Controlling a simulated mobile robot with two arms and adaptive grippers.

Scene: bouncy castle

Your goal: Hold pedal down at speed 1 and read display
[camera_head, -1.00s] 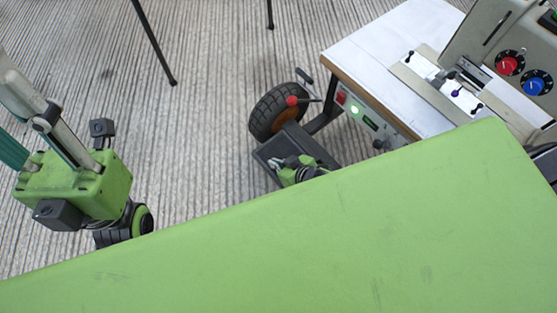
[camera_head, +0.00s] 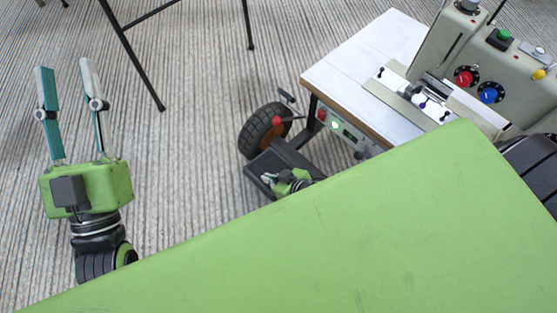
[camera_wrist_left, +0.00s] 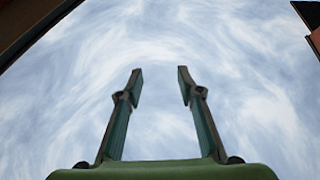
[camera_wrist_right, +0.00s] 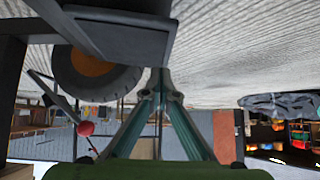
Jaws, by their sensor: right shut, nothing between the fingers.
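The sewing-type machine (camera_head: 440,60) stands on a white table (camera_head: 350,50) at the upper right. A red dial (camera_head: 466,76) and a blue dial (camera_head: 490,92) are on its face; their settings are too small to read. The front panel has a small green display (camera_head: 348,134), also unreadable. The black pedal (camera_head: 290,152) sits low beside the wheel and shows in the right wrist view (camera_wrist_right: 125,38). My right gripper (camera_head: 266,177) is at the pedal, its fingers shut and empty, tips (camera_wrist_right: 160,78) close to the pedal's edge; contact is unclear. My left gripper (camera_head: 66,68) is open and empty, pointing up.
A black-tyred wheel (camera_head: 258,132) with an orange hub stands behind the pedal. A red-knobbed lever (camera_head: 277,121) is beside it. A green surface (camera_head: 330,245) fills the foreground. Thin black legs (camera_head: 135,60) stand at the back; striped floor between is clear.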

